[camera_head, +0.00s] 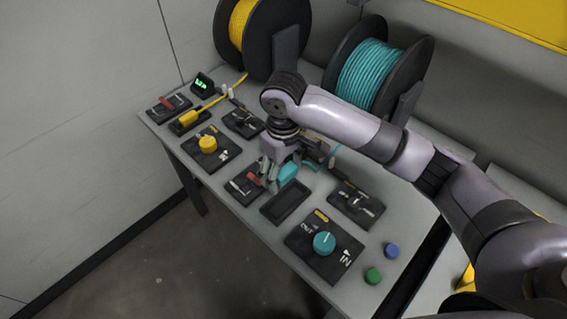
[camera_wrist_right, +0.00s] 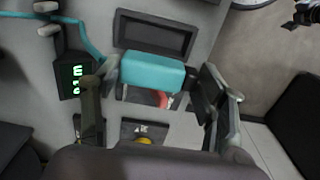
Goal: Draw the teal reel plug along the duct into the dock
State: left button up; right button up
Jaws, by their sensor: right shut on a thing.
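The teal plug (camera_head: 288,172) is a blocky piece between the fingers of my right gripper (camera_head: 279,172), which is shut on it. In the right wrist view the plug (camera_wrist_right: 152,72) spans between the two fingertips (camera_wrist_right: 155,80). The dock, a dark rectangular recess (camera_head: 286,203), lies just in front of the plug in the head view; the plug is beside it, outside it. The teal cable (camera_wrist_right: 90,38) runs from the plug past grey guide posts (camera_wrist_right: 47,18). The teal reel (camera_head: 372,74) stands at the back. My left gripper is not in view.
A yellow plug (camera_head: 188,118) sits in a dock at left, its cable leading to the yellow reel (camera_head: 240,22). A teal knob (camera_head: 324,242), yellow knob (camera_head: 208,143), red-handled switches (camera_head: 255,179), and blue (camera_head: 391,250) and green buttons (camera_head: 373,275) stand on the table.

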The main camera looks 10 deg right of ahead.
jog(key=shift+r, duration=0.1)
jog(key=s+d+n+p, duration=0.5)
jog(key=s+n+p, duration=0.3)
jog(key=n, duration=0.4)
jog(key=shift+s+d+p, duration=0.15)
jog(key=shift+d+p, duration=0.1)
jog(key=shift+p, duration=0.35)
jog(key=shift+s, duration=0.1)
